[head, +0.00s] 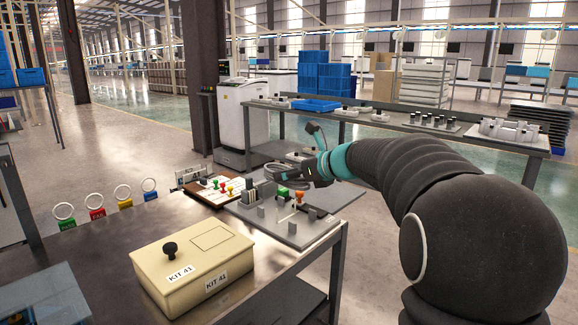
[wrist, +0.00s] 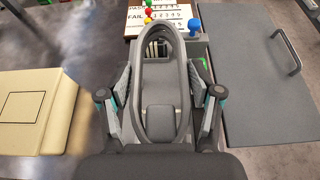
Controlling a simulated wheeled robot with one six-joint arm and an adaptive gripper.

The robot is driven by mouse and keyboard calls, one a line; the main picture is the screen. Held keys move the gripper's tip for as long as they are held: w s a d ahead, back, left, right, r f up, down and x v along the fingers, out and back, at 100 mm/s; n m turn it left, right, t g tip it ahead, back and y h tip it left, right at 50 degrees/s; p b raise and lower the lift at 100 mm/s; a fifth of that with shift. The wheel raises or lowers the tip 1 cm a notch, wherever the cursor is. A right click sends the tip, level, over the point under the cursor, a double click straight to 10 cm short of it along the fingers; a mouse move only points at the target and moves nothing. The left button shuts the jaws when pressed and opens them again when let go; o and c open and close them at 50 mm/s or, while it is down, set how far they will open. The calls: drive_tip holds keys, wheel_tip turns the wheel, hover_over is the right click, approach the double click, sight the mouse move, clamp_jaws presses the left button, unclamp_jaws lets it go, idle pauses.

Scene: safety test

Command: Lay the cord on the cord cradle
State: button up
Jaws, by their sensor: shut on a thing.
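A dark grey cord (wrist: 138,75), coiled in long oval loops, is between the fingers of my gripper (wrist: 160,95) in the wrist view. The fingers close in from both sides of the coil. In the head view the coil (head: 284,171) sticks out to the left of my gripper (head: 318,172), above the far end of the bench. Below it is a grey fixture (head: 290,232) with upright posts and green and orange knobs. I cannot tell which part is the cord cradle; the coil and gripper hide part of the fixture in the wrist view.
A PASS/FAIL board (head: 213,192) with coloured pegs lies beside the fixture. A beige KIT 41 box (head: 192,262) stands nearer on the bench. A grey plate with a handle (wrist: 265,85) lies right of the coil. Coloured ring tags (head: 97,212) line the bench's left edge.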

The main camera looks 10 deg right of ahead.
drive_tip(key=shift+a+f+b, duration=0.1)
drive_tip(key=shift+f+b, duration=3.7)
drive_tip(key=shift+f, duration=1.4)
drive_tip(key=o, duration=1.4)
drive_tip(key=shift+c, duration=0.2)
drive_tip(key=shift+s, duration=0.1)
